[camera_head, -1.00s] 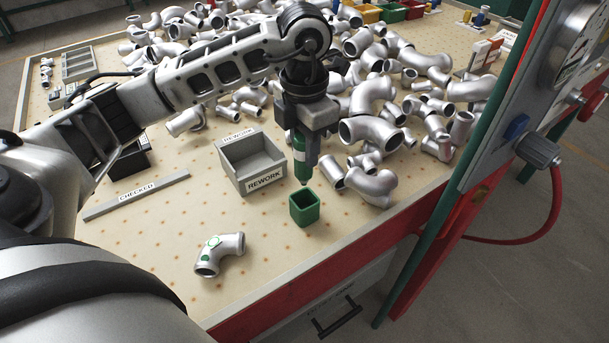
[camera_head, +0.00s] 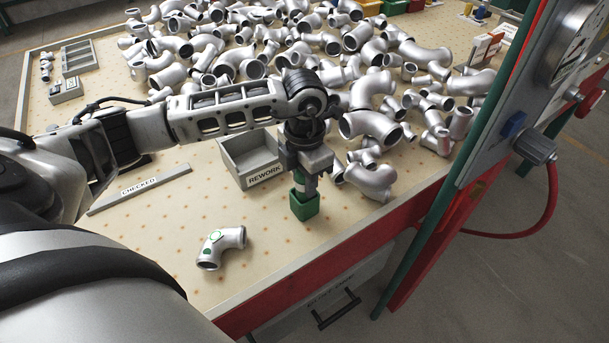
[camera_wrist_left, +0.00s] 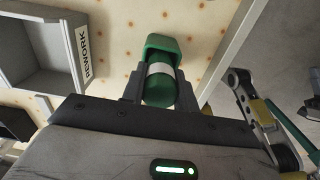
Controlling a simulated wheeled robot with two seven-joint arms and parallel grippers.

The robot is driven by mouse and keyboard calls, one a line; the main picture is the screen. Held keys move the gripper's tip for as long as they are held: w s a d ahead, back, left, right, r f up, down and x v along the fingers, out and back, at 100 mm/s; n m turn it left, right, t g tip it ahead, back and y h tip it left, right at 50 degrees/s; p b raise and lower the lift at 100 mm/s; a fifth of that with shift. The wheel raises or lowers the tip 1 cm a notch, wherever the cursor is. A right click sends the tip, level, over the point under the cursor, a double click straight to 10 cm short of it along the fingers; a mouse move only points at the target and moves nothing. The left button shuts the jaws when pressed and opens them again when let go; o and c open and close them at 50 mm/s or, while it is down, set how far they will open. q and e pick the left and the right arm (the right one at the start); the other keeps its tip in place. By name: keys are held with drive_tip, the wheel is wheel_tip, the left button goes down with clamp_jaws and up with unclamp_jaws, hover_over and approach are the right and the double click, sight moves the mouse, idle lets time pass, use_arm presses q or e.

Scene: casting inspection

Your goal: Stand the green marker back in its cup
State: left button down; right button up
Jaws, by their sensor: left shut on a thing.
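The green marker (camera_wrist_left: 160,92), with a white band, is upright between the fingers of my left gripper (camera_head: 304,176). The gripper is shut on it. The marker's lower end is at the green square cup (camera_head: 304,207) and appears to be inside its opening; the gripper hides much of the marker in the head view. In the left wrist view the cup (camera_wrist_left: 163,42) shows just beyond the marker's banded part. The cup stands on the bench near its front edge. My right gripper is not in view.
A grey REWORK bin (camera_head: 262,178) stands just left of the gripper. Many metal pipe castings (camera_head: 370,125) crowd the bench behind and to the right. One elbow with green marks (camera_head: 221,247) lies at the front left. A CHECKED strip (camera_head: 140,188) lies farther left.

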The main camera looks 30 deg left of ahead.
use_arm(q)
drive_tip(key=shift+f+b, duration=0.25)
drive_tip(key=shift+b, duration=0.05)
drive_tip(key=c, duration=1.1)
unclamp_jaws()
drive_tip(key=shift+r, duration=0.1)
